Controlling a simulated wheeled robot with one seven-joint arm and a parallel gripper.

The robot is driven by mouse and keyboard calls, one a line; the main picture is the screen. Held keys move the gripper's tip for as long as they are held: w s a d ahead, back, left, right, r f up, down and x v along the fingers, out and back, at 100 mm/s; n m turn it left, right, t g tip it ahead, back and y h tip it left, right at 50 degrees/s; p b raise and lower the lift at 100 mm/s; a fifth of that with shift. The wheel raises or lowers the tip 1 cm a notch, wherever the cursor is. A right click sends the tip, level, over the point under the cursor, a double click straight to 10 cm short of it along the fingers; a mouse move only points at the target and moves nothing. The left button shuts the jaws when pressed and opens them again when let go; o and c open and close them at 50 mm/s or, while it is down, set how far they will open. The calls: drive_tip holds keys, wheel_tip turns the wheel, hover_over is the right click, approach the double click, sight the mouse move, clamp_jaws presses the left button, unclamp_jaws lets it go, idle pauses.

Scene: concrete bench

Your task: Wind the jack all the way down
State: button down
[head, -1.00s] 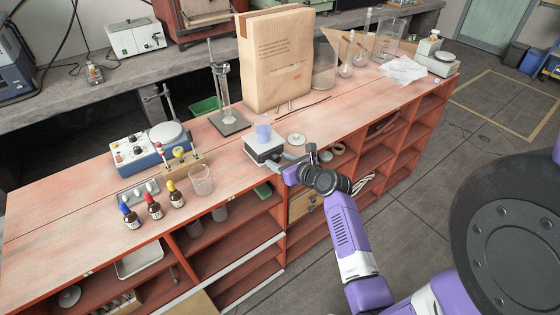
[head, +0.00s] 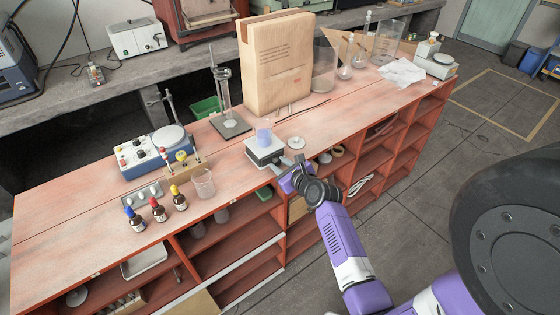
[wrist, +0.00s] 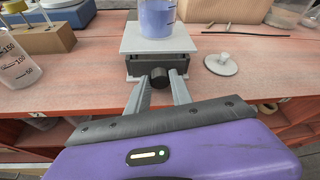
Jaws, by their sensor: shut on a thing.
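The small lab jack (head: 265,155) has a light grey top plate and stands near the front edge of the red bench. It also shows in the wrist view (wrist: 130,42). A beaker of blue liquid (wrist: 157,18) stands upright on the plate. A dark round knob (wrist: 158,78) is on the jack's near side. My gripper (wrist: 160,84) has its grey fingers on both sides of the knob and is shut on it. In the head view my gripper (head: 281,172) reaches the jack from the front right. The jack's low gap under the plate is mostly in shadow.
A white lidlike disc (head: 297,143) lies right of the jack. An empty glass beaker (head: 204,185) and several dropper bottles (head: 158,210) stand to the left. A large paper bag (head: 278,65) and a stand (head: 231,125) are behind. Open shelves lie below the bench edge.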

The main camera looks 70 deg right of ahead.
drive_tip(key=c, duration=1.1)
unclamp_jaws()
drive_tip(key=shift+b+v, duration=0.3)
drive_tip(key=shift+v, duration=3.6)
